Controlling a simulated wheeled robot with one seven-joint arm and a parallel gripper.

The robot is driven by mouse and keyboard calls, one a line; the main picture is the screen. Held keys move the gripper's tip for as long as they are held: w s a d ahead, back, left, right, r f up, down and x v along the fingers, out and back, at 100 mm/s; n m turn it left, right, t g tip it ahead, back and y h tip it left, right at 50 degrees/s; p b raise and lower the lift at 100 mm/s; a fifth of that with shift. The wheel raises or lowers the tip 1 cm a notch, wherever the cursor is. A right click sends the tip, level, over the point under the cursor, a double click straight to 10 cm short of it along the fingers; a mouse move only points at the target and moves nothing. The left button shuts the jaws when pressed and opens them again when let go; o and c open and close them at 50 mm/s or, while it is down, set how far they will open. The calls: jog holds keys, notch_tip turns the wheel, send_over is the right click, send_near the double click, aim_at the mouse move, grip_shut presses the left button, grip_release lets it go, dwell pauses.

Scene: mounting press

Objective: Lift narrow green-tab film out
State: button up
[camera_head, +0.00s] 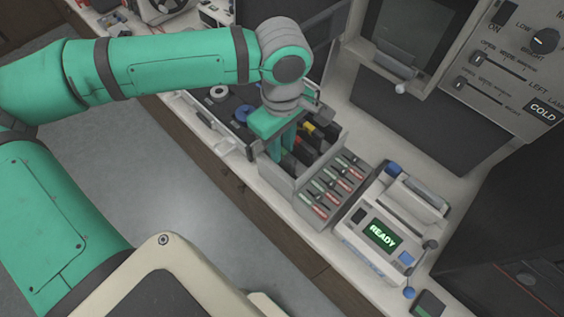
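My gripper (281,147) points down over the grey slotted rack (281,184), with its green fingers reaching in at the rack's left end. Dark upright film pieces stand in the rack; a yellow tab (309,127) and a red tab (297,140) show just right of the fingers. I cannot make out a narrow green-tab film; the green fingers and the rack wall hide that spot. Whether the fingers are apart or closed on a film is too small to tell.
The rack's right part holds several red and pale green sticks (327,196). A press with a lit READY screen (383,234) stands to the right. A dark tray (205,112) with a white ring (219,92) lies left. A grey control panel (505,75) rises behind.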

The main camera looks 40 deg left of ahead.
jog(key=shift+f, duration=1.2)
grip_shut()
jog(key=shift+r, duration=0.1)
notch_tip(320, 180, up, 18)
